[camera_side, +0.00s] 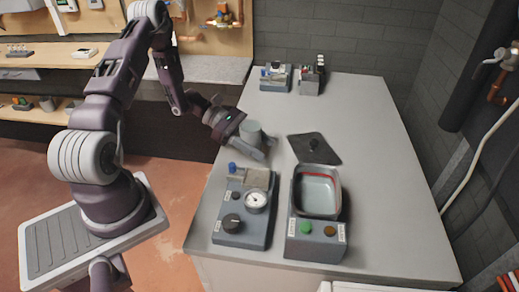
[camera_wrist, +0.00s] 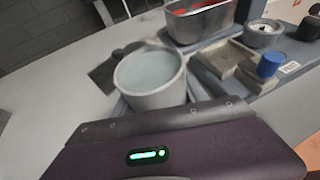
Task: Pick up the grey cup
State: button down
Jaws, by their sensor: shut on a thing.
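The grey cup (camera_side: 251,132) is a plain round cup, upright, at the left edge of the table in the side view. In the wrist view the cup (camera_wrist: 150,78) stands just beyond the gripper's body, its open top and inside visible. My gripper (camera_side: 256,148) is shut on the cup, reaching in from the left. The fingers are mostly hidden in the wrist view. I cannot tell whether the cup touches the table.
A gauge unit (camera_side: 243,215) with a blue knob and a unit with a red-rimmed basin (camera_side: 317,192) stand at the table's front. A dark lid (camera_side: 314,149) lies behind the basin. Small devices (camera_side: 276,76) stand at the back. The table's right side is clear.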

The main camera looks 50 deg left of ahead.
aim_at(260, 128)
jog(key=shift+r, duration=3.9)
